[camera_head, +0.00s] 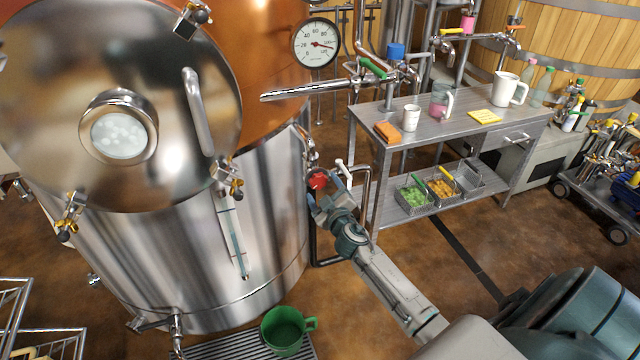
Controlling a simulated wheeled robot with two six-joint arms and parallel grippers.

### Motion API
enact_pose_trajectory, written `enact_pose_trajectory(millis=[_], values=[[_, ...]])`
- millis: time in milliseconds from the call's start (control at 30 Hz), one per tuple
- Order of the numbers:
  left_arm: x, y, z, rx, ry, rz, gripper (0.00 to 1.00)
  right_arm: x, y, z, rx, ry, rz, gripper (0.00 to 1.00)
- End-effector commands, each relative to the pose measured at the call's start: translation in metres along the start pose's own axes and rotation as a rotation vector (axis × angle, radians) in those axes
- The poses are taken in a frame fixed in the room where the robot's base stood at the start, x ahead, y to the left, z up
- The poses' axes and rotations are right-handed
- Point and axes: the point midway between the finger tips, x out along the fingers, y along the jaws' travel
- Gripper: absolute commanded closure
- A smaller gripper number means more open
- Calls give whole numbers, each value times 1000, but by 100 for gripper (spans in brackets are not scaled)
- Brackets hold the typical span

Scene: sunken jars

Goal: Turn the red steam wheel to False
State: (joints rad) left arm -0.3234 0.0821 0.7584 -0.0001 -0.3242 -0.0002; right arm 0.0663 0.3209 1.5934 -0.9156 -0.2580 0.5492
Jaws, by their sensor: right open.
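The red steam wheel (318,181) is a small red disc on the pipework at the right side of the steel kettle. My right arm reaches in from the lower right, and my right gripper (325,192) is at the wheel, its fingers open close around or in front of it. The gripper partly hides the wheel, and I cannot tell whether the fingers touch it. My left gripper is not in view.
The large steel kettle (170,235) fills the left. A metal table (455,131) with mugs stands right of the wheel. A white-tipped lever (341,166) and pipes are close beside my gripper. A green mug (284,331) sits on a floor grate below.

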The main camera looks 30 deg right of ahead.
Motion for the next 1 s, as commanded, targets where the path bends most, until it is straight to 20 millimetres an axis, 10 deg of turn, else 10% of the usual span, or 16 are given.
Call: enact_pose_trajectory(millis=[1000], values=[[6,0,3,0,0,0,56,40,-1,0,2,-1,-1,25]])
